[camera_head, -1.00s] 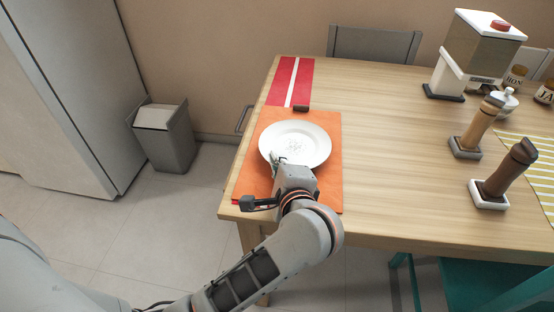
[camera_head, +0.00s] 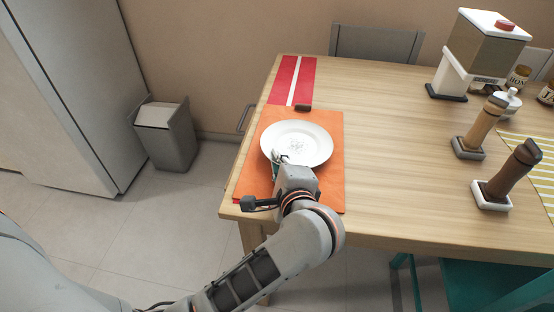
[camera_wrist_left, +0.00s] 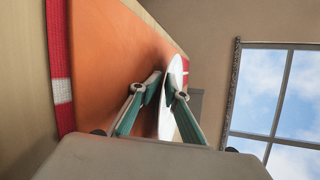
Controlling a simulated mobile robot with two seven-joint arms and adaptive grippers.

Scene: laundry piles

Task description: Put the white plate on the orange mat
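The white plate (camera_head: 300,142) lies over the orange mat (camera_head: 325,190) near the table's left end. My left gripper (camera_head: 281,159) is at the plate's near-left rim, with its arm coming from below. In the left wrist view the two teal fingers (camera_wrist_left: 162,88) straddle the rim of the plate (camera_wrist_left: 176,70), one finger on the mat side and one over the plate's face. A small gap shows between the fingertips, so they look slightly open. The orange mat (camera_wrist_left: 105,60) fills much of that view. My right gripper is not in view.
A red mat with a white stripe (camera_head: 284,82) lies behind the orange one, with a small dark block (camera_head: 303,107) between. Mills (camera_head: 480,125) (camera_head: 510,172) and a dispenser (camera_head: 480,50) stand at right. The table's middle (camera_head: 385,130) is clear.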

